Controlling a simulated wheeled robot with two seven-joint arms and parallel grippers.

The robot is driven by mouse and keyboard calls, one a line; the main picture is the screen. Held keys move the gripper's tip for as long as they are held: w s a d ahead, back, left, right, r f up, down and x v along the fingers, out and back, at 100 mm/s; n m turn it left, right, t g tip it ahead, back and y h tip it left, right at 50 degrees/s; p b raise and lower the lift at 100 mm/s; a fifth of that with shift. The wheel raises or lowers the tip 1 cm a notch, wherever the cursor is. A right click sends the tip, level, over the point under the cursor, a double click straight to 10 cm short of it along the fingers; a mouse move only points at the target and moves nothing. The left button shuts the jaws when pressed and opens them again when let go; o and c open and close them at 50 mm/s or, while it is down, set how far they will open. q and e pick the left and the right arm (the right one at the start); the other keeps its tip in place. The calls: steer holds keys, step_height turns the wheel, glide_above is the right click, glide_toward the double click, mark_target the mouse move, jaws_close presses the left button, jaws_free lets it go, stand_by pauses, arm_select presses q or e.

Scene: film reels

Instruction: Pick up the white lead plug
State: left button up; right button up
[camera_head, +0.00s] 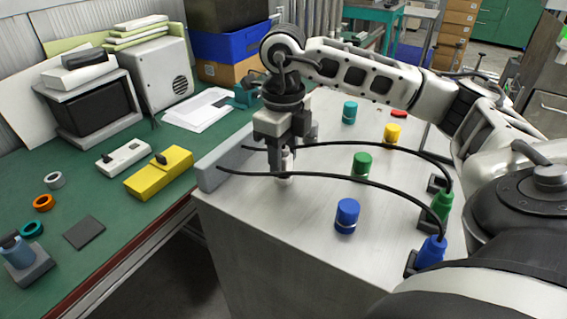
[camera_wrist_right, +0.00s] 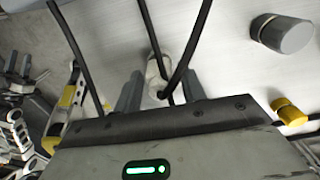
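The white lead plug (camera_head: 286,165) stands on the light metal top, just right of the grey bar at its left edge. My right gripper (camera_head: 284,150) points down over it, and its fingers partly hide the plug in the head view. In the right wrist view the white plug (camera_wrist_right: 155,72) shows between the two fingertips (camera_wrist_right: 160,90), with a visible gap beside the fingers, so the gripper looks open around it. Dark leads cross in front of the plug there. My left gripper is in neither view.
Two black leads run from the grey bar (camera_head: 222,163) to a green plug (camera_head: 442,204) and a blue plug (camera_head: 430,252). Blue (camera_head: 347,214), green (camera_head: 361,164), yellow (camera_head: 392,133) and teal (camera_head: 349,111) cylinders stand on the metal top. A green bench (camera_head: 130,225) lies left.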

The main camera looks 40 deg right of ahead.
steer(key=c, duration=0.7)
